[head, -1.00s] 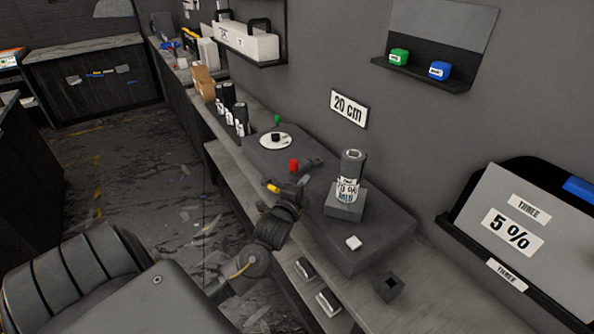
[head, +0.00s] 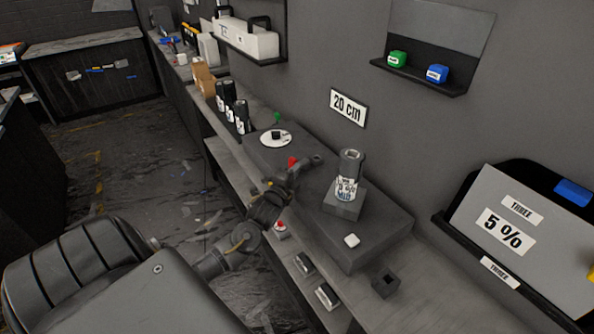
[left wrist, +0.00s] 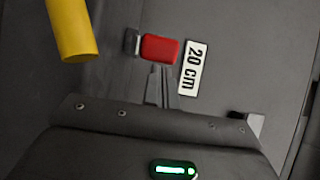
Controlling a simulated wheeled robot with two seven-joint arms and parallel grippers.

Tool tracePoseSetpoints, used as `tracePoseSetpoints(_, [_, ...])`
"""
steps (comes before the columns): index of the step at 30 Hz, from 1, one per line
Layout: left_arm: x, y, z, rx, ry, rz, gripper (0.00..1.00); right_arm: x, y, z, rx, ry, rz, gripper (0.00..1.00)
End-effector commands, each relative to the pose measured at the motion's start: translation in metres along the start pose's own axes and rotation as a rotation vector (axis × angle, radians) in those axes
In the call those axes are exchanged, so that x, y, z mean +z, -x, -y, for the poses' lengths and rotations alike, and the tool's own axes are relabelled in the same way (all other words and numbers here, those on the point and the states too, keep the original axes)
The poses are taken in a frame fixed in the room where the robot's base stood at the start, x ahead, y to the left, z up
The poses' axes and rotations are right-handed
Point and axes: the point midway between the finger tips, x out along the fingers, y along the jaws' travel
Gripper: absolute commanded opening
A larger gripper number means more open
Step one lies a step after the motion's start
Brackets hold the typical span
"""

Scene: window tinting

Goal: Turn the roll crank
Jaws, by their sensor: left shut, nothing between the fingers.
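A red grip (head: 292,161) on a dark arm (head: 316,160), which looks like the crank, stands at the back of the grey bench block. My left gripper (head: 297,172) is shut and empty, just in front of the red grip and partly covering it. In the left wrist view my shut fingertips (left wrist: 161,74) point at the red grip (left wrist: 160,48) and lie just below it in the picture. I cannot tell whether they touch. A yellow cylinder (left wrist: 72,30) shows large at upper left there. My right gripper is not in view.
A labelled roll (head: 348,178) stands on a small grey pedestal (head: 343,206). A white disc (head: 267,139), several dark labelled rolls (head: 228,96) and a "20 cm" sign (head: 347,107) are nearby.

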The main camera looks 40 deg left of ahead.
Motion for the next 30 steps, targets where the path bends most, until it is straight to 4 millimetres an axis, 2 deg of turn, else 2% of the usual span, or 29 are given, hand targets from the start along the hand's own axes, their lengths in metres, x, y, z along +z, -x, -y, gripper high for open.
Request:
tracePoseSetpoints(2, [0.007,0.000,0.002,0.002,-0.002,0.004,0.00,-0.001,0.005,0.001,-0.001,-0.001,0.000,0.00])
tracePoseSetpoints(11, [0.004,0.001,0.001,0.001,0.001,0.003,0.00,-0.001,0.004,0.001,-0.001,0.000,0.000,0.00])
tracePoseSetpoints(14, [-0.005,0.004,0.002,0.002,0.003,0.002,0.00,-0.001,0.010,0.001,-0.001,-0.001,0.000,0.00])
tracePoseSetpoints(19, [-0.034,0.016,0.005,0.003,0.006,0.003,0.00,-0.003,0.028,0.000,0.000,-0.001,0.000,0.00])
tracePoseSetpoints(21, [-0.028,0.034,-0.005,0.002,0.000,0.004,0.00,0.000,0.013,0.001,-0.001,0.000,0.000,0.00])
tracePoseSetpoints(30, [-0.017,0.094,-0.002,0.001,0.000,0.005,0.00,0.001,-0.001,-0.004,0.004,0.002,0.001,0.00])
